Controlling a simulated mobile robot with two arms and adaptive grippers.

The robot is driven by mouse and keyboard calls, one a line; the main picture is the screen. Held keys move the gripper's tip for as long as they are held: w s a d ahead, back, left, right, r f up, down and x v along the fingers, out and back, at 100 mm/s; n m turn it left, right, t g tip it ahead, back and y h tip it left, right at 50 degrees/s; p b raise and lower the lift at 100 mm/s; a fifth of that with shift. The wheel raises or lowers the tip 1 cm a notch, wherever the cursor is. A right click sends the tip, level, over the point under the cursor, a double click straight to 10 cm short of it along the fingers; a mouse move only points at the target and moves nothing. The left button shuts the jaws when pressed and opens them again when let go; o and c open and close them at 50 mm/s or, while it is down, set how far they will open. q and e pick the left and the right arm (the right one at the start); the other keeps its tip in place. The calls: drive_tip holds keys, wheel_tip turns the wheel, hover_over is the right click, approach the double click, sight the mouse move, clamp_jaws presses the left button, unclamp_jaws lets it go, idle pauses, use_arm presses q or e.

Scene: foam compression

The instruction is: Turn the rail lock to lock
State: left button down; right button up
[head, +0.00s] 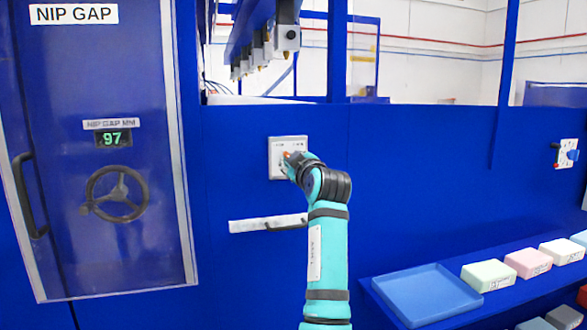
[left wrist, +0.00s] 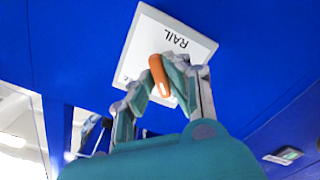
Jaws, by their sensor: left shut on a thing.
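The rail lock is a white plate (head: 274,160) on the blue machine wall, left of centre in the head view. It also shows in the left wrist view (left wrist: 150,38), where it reads RAIL upside down. Its orange knob (left wrist: 158,72) shows there between my fingers. My left gripper (left wrist: 166,84) is shut on the orange knob, one finger on each side. In the head view my left gripper (head: 290,162) covers most of the knob and part of the plate, so the plate's end markings are hard to read. My right gripper is out of view.
A NIP GAP door (head: 60,170) with a handwheel and a 97 display is at left. A white labelled strip with a black handle (head: 255,226) sits below the plate. A blue tray (head: 425,292) and coloured foam blocks (head: 528,262) lie at right. Another switch plate (head: 566,153) is far right.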

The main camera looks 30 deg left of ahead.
use_arm(q)
drive_tip(key=shift+f+n, duration=0.1)
drive_tip(key=shift+n, duration=0.2)
idle(0.4)
drive_tip(key=c, duration=1.3)
unclamp_jaws()
drive_tip(key=shift+c, duration=0.2)
drive_tip(key=shift+s+d, duration=0.1)
drive_tip(key=v, duration=0.7)
drive_tip(key=shift+d, duration=0.15)
